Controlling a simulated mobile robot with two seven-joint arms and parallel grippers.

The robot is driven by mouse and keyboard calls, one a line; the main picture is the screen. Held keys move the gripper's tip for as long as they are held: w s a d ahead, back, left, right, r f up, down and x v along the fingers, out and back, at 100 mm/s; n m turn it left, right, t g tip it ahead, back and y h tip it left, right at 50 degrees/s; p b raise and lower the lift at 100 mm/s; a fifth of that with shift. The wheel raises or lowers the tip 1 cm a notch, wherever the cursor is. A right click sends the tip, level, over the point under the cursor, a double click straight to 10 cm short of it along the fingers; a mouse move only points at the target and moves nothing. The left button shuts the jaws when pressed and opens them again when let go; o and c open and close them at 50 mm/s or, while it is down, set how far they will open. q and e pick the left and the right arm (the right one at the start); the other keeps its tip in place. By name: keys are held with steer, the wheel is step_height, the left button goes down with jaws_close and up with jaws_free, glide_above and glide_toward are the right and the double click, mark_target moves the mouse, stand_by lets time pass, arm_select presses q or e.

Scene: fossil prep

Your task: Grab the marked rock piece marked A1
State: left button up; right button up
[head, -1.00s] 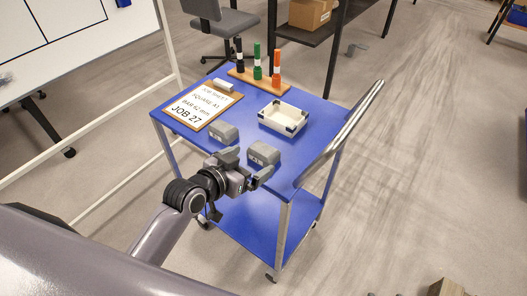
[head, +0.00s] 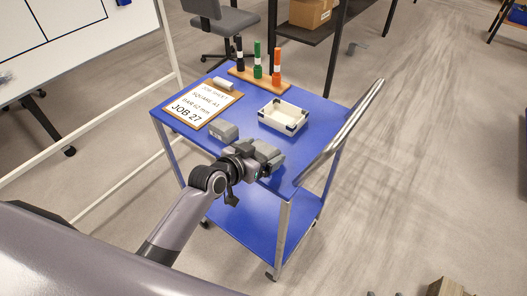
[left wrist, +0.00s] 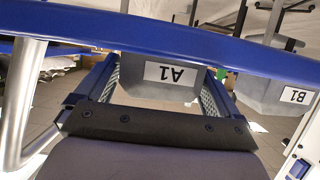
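The rock piece marked A1 (left wrist: 160,88) is a grey block with a white label, upside down in the left wrist view. In the head view it is mostly hidden behind my left gripper (head: 266,162), near the front edge of the blue cart (head: 213,89). My left gripper is open, with its two fingers (left wrist: 160,80) on either side of the A1 piece. I see no clear sign that they press on it. A second grey piece, marked B1 (left wrist: 288,98), stands beside it and shows left of the gripper in the head view (head: 224,131). My right gripper is not visible.
A white tray with dark corners (head: 274,123) is behind the A1 piece. A job sheet board (head: 201,103) lies at the left, with a pen rack (head: 248,80) at the back. The cart's metal handle (head: 352,122) rises at the right.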

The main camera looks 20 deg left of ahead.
arm_select(q)
steer(key=c, duration=0.9)
steer(key=shift+r, duration=0.1)
